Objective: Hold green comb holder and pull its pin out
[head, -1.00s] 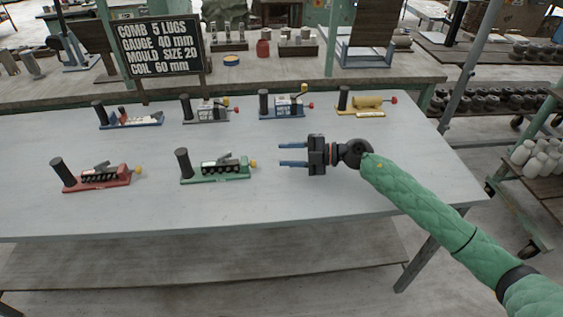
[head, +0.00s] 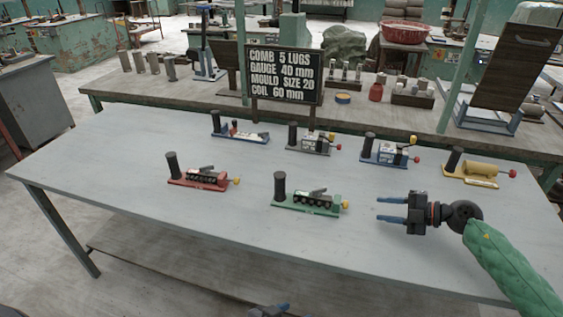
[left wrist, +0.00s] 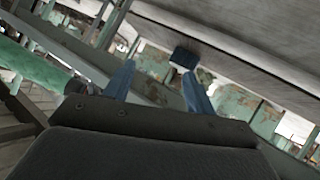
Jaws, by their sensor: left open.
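The green comb holder (head: 305,207) lies on the grey table, with a black upright handle (head: 280,186) at its left end and a row of black lugs on top. Its yellow-knobbed pin (head: 344,204) sticks out at the right end. My right gripper (head: 378,208) is open and empty, to the right of the yellow knob and apart from it, fingers pointing left. My left gripper barely shows at the bottom edge of the head view (head: 283,307), in front of the table. In the left wrist view its blue fingers (left wrist: 158,86) are spread with nothing held between them.
A red holder (head: 200,179) stands left of the green one. Behind are blue, grey, another blue and yellow holders (head: 470,171). A black sign (head: 284,75) stands at the table's back edge. The table front (head: 180,228) is clear.

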